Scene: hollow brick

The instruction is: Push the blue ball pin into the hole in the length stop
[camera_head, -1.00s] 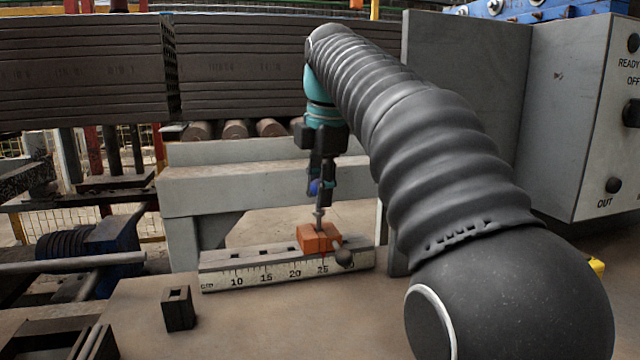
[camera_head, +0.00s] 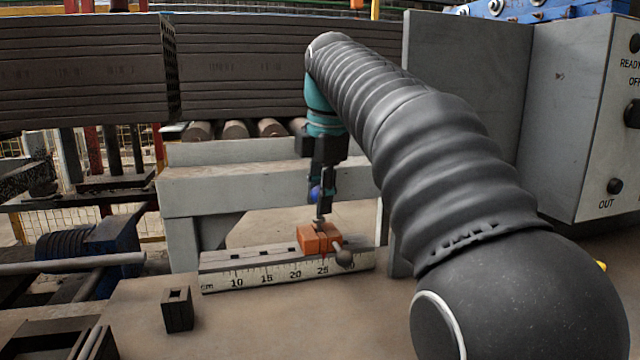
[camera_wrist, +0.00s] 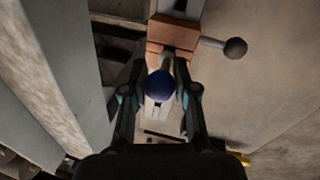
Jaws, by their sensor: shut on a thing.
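The blue ball pin (camera_head: 316,193) is held upright in my gripper (camera_head: 322,190), which is shut on its blue ball. The wrist view shows the ball (camera_wrist: 160,85) between the two fingers (camera_wrist: 158,98). The pin's metal shank points down to the orange length stop (camera_head: 318,238), and its lower end is at the top of the stop. I cannot tell how deep the shank sits, and the hole itself is hidden. The stop sits on the ruled rail (camera_head: 265,275) near the 25 mark. Its dark-knobbed lever (camera_head: 343,257) sticks out towards the front right.
A small dark slotted block (camera_head: 178,310) stands on the bench front left. A grey beam (camera_head: 230,190) runs behind the rail. A grey upright plate (camera_head: 465,110) and control box (camera_head: 590,120) stand at the right. The bench before the rail is mostly clear.

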